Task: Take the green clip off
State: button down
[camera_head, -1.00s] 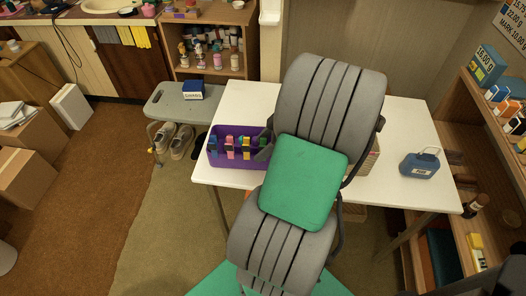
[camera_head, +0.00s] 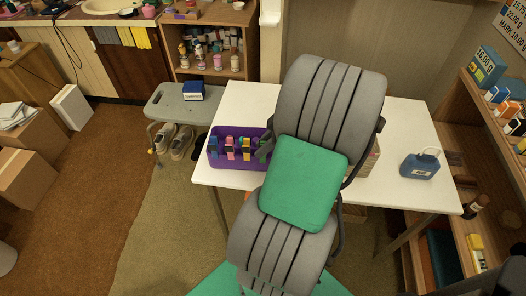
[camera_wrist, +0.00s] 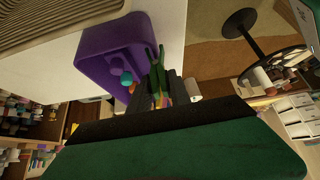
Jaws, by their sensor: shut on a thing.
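A purple bin (camera_head: 222,160) stands on the white table, with blue (camera_head: 213,146), pink (camera_head: 230,148) and yellow (camera_head: 246,148) clips along its front side. My gripper (camera_head: 264,149) is at the bin's right end, partly hidden by my arm. In the wrist view my dark gripper (camera_wrist: 158,80) is shut on the green clip (camera_wrist: 153,58), whose two prongs stick out past the fingers beside the purple bin (camera_wrist: 97,50). I cannot tell whether the clip still touches the rim.
The white table (camera_head: 405,125) has a blue box with a handle (camera_head: 420,166) at its right, and clear room between. A light box (camera_head: 368,160) stands partly hidden behind my arm. A grey bench (camera_head: 180,106) with shoes below is at the left, and shelves (camera_head: 490,185) at the right.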

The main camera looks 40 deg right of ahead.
notch_tip(320, 180, up, 7)
jog(key=p, duration=0.5)
dwell(0.3)
